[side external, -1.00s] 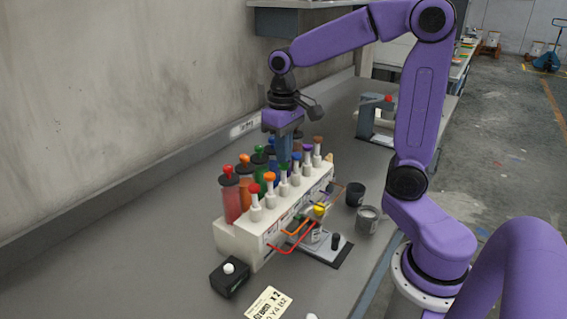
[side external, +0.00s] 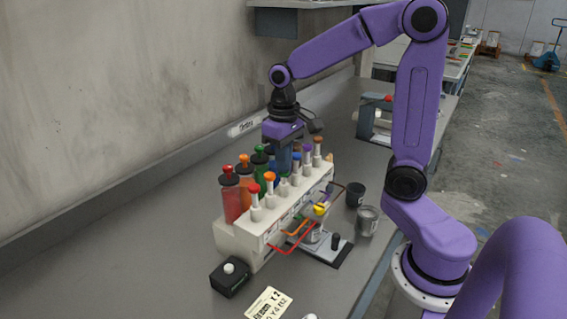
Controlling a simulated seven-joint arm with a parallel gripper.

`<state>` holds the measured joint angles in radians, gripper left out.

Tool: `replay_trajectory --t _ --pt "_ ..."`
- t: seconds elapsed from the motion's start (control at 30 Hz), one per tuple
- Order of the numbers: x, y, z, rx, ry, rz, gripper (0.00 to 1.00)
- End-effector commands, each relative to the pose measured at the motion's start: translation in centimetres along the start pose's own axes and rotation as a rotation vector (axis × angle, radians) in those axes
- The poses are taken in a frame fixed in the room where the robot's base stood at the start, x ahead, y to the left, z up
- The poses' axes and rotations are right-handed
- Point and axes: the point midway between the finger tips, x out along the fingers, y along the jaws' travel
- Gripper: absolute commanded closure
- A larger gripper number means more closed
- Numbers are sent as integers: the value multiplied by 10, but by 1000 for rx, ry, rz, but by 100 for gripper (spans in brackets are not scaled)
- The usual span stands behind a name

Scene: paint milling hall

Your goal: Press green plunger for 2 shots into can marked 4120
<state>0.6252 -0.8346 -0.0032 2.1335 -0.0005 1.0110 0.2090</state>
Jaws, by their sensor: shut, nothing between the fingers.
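The dispenser (side external: 240,243) is a white block with a row of coloured front plungers and upright paint cylinders behind them. The red (side external: 254,189), orange (side external: 270,177), blue (side external: 296,157), purple (side external: 307,148) and brown plunger knobs stand up. My gripper (side external: 284,170) is shut and empty, pointing down over the green plunger's place in the row. It hides the green knob, so contact and press depth cannot be told. A small can (side external: 313,236) stands on the platform under the coloured outlet tubes. A dark can (side external: 355,194) and a grey can (side external: 367,220) stand right of it. No 4120 mark is legible.
A black box with a white button (side external: 229,268) sits front left. A printed card (side external: 268,303) showing "X 2" lies near the front. A grey device with a red knob stands behind. The wall is left; the bench edge is right.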

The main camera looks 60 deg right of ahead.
Motion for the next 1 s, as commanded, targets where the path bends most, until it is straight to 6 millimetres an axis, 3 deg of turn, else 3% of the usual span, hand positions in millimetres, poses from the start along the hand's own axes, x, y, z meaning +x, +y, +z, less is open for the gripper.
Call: replay_trajectory --t 0.6,1.0 --pt "-32 0 0 1 1 -1 100" --pt "-35 0 0 0 -1 0 100"
